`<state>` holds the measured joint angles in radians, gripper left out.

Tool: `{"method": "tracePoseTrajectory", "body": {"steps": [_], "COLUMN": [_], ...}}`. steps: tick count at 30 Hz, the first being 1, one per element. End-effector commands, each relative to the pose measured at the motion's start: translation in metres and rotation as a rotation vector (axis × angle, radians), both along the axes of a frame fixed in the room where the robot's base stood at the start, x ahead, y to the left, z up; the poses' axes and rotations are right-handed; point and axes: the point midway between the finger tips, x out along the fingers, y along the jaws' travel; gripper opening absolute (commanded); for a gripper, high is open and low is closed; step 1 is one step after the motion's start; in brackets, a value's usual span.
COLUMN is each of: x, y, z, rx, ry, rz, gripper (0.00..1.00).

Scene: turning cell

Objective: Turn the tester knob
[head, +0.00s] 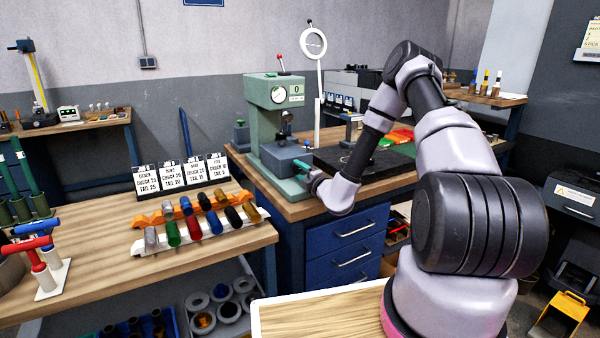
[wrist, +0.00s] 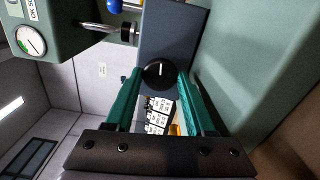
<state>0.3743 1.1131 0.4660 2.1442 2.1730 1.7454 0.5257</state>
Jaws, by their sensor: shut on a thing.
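The tester (head: 272,105) is a green machine with a round dial, standing on the wooden bench with blue drawers. In the wrist view its dial (wrist: 30,41) shows at the upper left. The tester knob (wrist: 158,74) is round and black with a white mark, set on a dark grey block (wrist: 168,35). My gripper (wrist: 159,80) has green fingers, one on each side of the knob, shut on it. In the head view my gripper (head: 303,167) is at the front of the tester's block, and the knob is hidden there.
A black plate (head: 345,160) lies right of the tester. At left, a wooden table (head: 100,215) holds white cards (head: 172,176) and a rack of coloured cylinders (head: 188,228). A white ring stand (head: 314,50) rises behind the tester. Blue drawers (head: 350,228) are below the bench.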

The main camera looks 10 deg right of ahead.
Motion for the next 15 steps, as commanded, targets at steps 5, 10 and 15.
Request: {"method": "tracePoseTrajectory", "body": {"steps": [5,10,15], "x": [0.0000,0.0000,0.0000], "y": [-0.0007,-0.0007,-0.0005], "z": [-0.0003,-0.0004,-0.0006], "rx": [0.000,0.000,-0.001], "ry": [0.001,0.001,0.001], "rz": [-0.001,-0.001,-0.001], "gripper": [0.00,0.77,0.83]}}
